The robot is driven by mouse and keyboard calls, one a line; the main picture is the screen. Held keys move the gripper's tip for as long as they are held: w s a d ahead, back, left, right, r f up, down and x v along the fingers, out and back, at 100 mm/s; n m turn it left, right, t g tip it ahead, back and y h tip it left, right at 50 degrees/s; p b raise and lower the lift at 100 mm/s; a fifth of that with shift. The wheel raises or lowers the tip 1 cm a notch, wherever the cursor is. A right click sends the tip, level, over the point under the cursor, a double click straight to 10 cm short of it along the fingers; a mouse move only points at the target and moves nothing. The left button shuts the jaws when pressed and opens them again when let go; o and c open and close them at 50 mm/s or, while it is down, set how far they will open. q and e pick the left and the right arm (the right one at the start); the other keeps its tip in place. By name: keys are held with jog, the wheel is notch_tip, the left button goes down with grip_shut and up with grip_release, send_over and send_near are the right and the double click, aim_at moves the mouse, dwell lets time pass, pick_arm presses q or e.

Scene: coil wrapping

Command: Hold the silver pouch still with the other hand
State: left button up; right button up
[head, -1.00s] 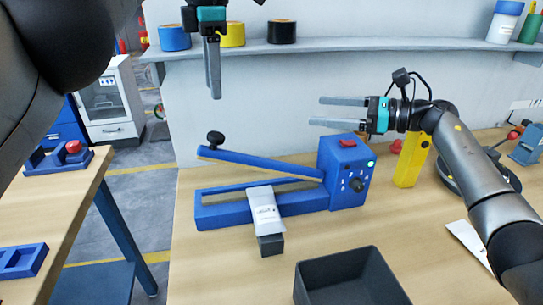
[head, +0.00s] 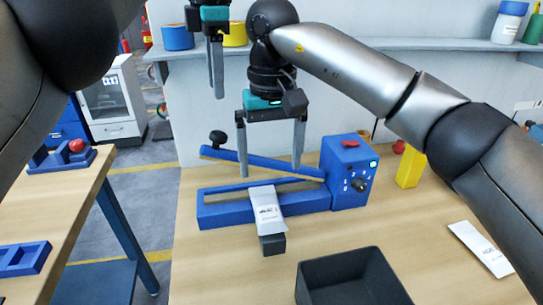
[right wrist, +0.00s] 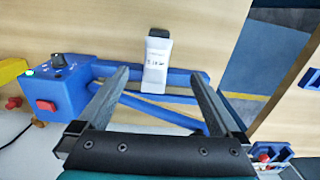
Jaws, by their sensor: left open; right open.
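The silver pouch (head: 264,206) lies across the base of the blue sealer (head: 215,210), with its near end by a small dark block (head: 272,244). The sealer's long lever is raised at an angle. My right gripper (head: 270,174) points down above the sealer, fingers spread wide and empty, over and behind the pouch. In the right wrist view the pouch (right wrist: 157,62) shows between and beyond the open fingers (right wrist: 160,72), apart from them. My left gripper (head: 218,95) hangs pointing down before the shelf at upper left, empty, its fingers seen nearly edge-on.
A dark open bin (head: 350,262) stands at the front. Another white pouch (head: 481,247) lies on the table at right, and a yellow block (head: 410,168) stands behind. A shelf (head: 430,43) with tape rolls runs along the wall. A side table (head: 50,205) stands at left.

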aim_at(272, 222)
notch_tip(272, 222, down, 15)
dwell(0.5)
jog(key=c, duration=1.2)
jog(key=shift+d, duration=0.1)
jog(key=shift+c, duration=0.2)
dwell(0.4)
